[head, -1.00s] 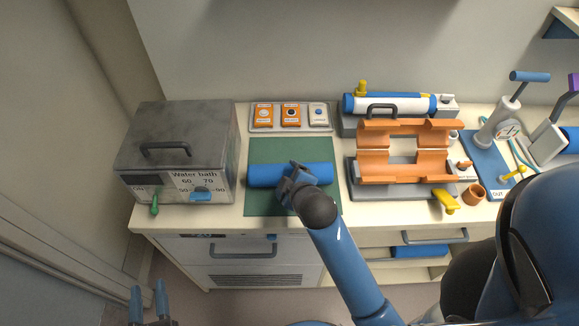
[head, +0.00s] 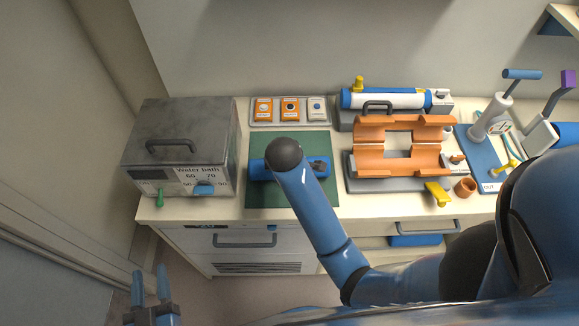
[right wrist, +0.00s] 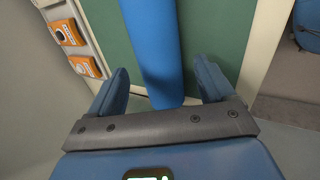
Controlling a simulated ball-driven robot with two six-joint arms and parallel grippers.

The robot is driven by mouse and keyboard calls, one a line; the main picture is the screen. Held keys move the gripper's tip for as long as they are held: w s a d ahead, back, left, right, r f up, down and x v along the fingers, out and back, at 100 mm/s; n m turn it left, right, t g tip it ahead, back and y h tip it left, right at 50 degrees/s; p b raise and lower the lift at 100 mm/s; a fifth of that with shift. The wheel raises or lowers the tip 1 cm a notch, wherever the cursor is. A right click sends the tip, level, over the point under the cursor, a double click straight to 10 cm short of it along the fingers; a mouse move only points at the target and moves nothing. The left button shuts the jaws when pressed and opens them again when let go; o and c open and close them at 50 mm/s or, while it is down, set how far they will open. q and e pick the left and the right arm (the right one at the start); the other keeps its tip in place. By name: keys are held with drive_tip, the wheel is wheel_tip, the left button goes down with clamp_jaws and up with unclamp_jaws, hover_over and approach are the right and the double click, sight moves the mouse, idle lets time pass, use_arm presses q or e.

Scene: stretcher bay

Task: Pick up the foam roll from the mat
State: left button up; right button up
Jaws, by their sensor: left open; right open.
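The blue foam roll (head: 258,170) lies across the dark green mat (head: 290,201) on the counter. My right arm crosses over it and hides its middle. My right gripper (head: 319,168) is at the roll's right part, largely hidden in the head view. In the right wrist view the open fingers (right wrist: 162,70) stand on either side of the roll (right wrist: 152,35), with gaps visible. My left gripper (head: 152,292) is open and empty at the lower left, away from the counter.
A grey water bath (head: 182,145) stands left of the mat. A tray of small packs (head: 290,111) lies behind it. An orange split cradle (head: 398,163) stands close on the right, with a blue and white cylinder (head: 385,100) behind it.

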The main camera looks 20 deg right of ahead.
drive_tip(key=shift+p+x, duration=0.7)
drive_tip(key=shift+x, duration=2.25)
drive_tip(key=shift+w+d+r, duration=0.1)
drive_tip(key=c, duration=0.9)
